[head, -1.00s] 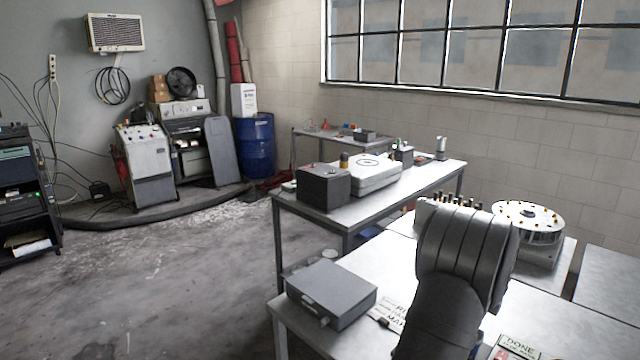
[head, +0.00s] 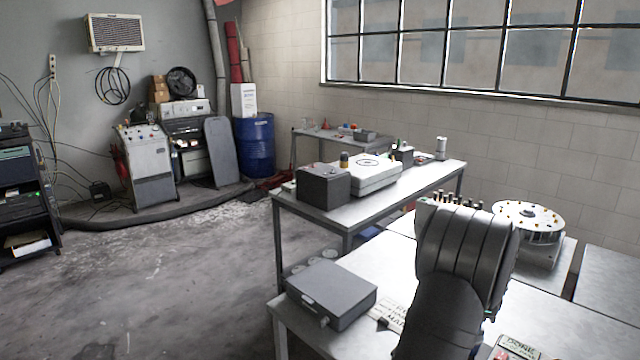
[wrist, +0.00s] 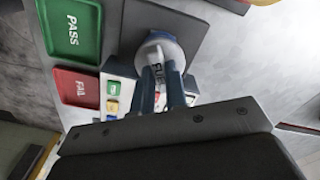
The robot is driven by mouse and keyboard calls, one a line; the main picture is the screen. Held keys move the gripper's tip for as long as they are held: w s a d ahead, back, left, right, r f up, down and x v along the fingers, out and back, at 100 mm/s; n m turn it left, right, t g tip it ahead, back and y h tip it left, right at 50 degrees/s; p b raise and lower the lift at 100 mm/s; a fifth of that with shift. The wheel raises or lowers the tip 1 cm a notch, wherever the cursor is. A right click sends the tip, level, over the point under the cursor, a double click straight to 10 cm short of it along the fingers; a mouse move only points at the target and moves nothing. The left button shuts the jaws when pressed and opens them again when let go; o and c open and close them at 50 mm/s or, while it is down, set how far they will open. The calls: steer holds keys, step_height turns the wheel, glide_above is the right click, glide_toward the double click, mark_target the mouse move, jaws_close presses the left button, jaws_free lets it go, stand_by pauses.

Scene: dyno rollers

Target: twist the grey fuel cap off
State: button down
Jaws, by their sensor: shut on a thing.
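The grey fuel cap (wrist: 158,52) shows in the upper middle of the wrist view, round, with part of the lettering "FU" readable on it. It sits in front of a dark grey block (wrist: 196,18). My gripper (wrist: 160,72) is shut on the cap, with one blue-grey finger on each side of it. The fingers and the wrist hide the cap's lower part. In the head view my arm covers the gripper and the cap.
A green PASS tray (wrist: 72,28) and a red FAIL tray (wrist: 76,87) lie left of the cap in the wrist view. In the head view, a grey case (head: 330,292) lies on the near table's left end and a round carousel (head: 528,222) stands right of my arm.

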steer(key=n, duration=0.6)
steer(key=shift+f, duration=0.1)
steer(key=shift+r, duration=2.85)
steer(key=shift+r, duration=0.2)
